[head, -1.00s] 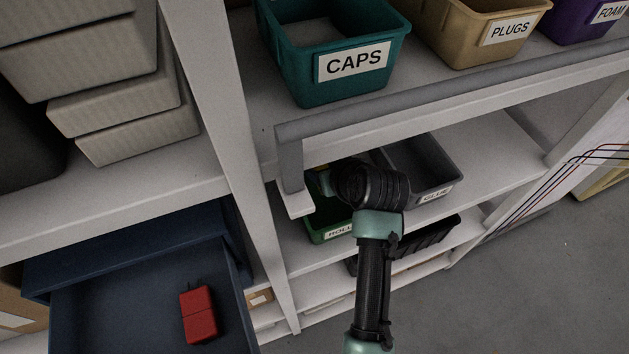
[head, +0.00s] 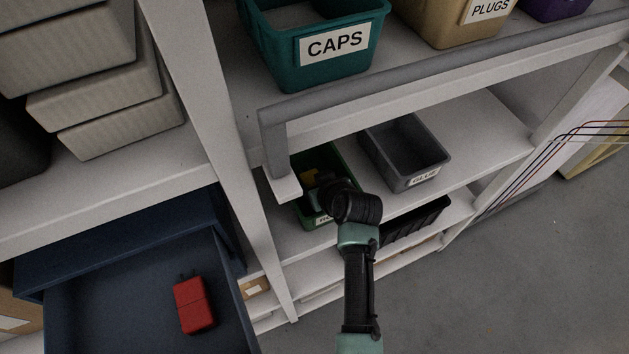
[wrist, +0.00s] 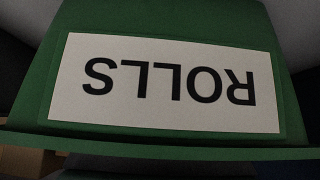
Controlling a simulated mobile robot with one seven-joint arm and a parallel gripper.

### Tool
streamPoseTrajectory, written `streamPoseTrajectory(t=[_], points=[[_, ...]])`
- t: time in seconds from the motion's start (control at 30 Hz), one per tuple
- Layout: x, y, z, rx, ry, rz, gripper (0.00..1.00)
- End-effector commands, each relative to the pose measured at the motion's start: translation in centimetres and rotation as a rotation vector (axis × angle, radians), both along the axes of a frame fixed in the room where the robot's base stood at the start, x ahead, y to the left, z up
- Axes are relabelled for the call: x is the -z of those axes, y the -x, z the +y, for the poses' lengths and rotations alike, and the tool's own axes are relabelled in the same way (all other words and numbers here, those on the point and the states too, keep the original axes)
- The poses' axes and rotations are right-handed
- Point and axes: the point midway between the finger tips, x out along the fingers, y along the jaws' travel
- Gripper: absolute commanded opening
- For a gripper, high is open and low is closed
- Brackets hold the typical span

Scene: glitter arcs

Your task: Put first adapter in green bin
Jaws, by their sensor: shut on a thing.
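The green bin (head: 338,163) stands on the middle shelf in the head view. Its front and ROLLS label fill the wrist view (wrist: 165,85), upside down and very close. My gripper (head: 316,187) reaches over the front rim into this bin. It is shut on a yellow thing (head: 313,174), seen only in part beyond the dark hand; I take it as an adapter, but its shape is mostly hidden. The fingertips do not show clearly in either view. A red adapter (head: 194,305) with two prongs lies in the open blue drawer at lower left.
A grey GLUE bin (head: 427,183) stands right of the green bin. A black bin (head: 415,222) sits below. A grey rail (head: 430,75) runs along the shelf above, with the teal CAPS bin (head: 335,77) behind it. Open floor (head: 500,290) lies at right.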

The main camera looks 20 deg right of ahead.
Motion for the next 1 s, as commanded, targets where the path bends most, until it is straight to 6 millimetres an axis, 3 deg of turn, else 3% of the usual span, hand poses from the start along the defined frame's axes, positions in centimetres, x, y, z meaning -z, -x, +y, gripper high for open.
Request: streamPoseTrajectory(t=[0.1, 0.13, 0.3, 0.67, 1.0], points=[[0.3, 0.0, 0.0, 0.000, 0.000, -0.001, 0.00], [0.3, 0.0, 0.0, 0.000, 0.000, 0.000, 0.60], [0.2, 0.0, 0.0, 0.000, 0.000, 0.000, 0.87], [-0.3, 0.0, 0.0, 0.000, 0.000, 0.000, 0.87], [-3.7, 3.5, -0.2, 0.002, 0.001, -0.003, 0.87]])
